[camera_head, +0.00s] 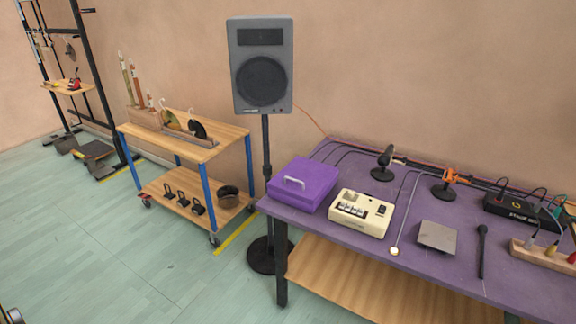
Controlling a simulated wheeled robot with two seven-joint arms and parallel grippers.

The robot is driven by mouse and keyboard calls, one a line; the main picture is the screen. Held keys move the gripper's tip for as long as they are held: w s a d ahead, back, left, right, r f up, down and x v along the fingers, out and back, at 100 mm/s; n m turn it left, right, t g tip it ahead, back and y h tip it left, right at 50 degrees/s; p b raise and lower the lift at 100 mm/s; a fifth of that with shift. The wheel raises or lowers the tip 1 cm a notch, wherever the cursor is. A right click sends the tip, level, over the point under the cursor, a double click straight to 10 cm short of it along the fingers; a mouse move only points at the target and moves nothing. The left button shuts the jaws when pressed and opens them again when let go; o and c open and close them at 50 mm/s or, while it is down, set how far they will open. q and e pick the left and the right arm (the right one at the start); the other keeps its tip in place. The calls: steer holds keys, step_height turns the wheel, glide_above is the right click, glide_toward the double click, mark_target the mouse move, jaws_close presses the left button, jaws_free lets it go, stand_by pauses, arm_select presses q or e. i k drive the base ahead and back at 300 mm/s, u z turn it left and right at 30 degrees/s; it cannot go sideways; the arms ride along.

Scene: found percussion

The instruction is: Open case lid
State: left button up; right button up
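A purple case (304,187) sits at the left end of the purple-topped table. Its lid (312,174) is down, and a pale handle (294,183) is on the side facing the camera. Neither gripper can be made out in the head view. Only a small dark and pale part shows at the bottom left corner, and I cannot tell what it is.
A cream device (362,213) stands close to the case's right. The purple table (410,258) also bears microphones, a grey plate (437,236) and cables. A speaker (261,66) on a stand rises behind its left end.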

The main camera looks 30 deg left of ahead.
mark_target(305, 180)
steer(key=u, duration=0.55)
steer(key=i, duration=1.25)
steer(key=z, duration=0.45)
